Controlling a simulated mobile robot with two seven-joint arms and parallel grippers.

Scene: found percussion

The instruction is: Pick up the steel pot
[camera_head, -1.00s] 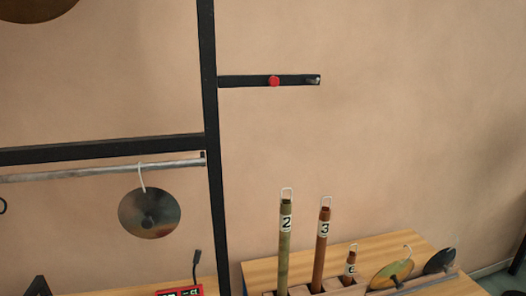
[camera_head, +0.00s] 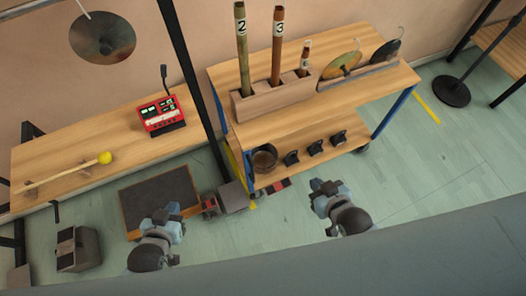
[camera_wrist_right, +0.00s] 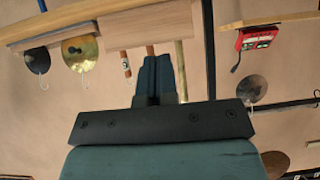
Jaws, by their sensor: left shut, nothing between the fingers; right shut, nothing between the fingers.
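The steel pot (camera_head: 264,158) is a small, dark, round, open-topped vessel at the left end of the trolley's lower shelf (camera_head: 330,146). Its inside looks brownish. My right gripper (camera_head: 319,186) is shut and empty, in front of the shelf and to the right of the pot in the picture, apart from it. My left gripper (camera_head: 172,210) is shut and empty, further left, in front of a dark board.
Several black clamps (camera_head: 314,148) sit right of the pot. Above, the trolley top (camera_head: 385,82) carries numbered tubes in a wooden block (camera_head: 275,97) and small cymbals. A black upright (camera_head: 196,90) stands left of the trolley. A bench (camera_head: 90,130) holds a red device and a mallet.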

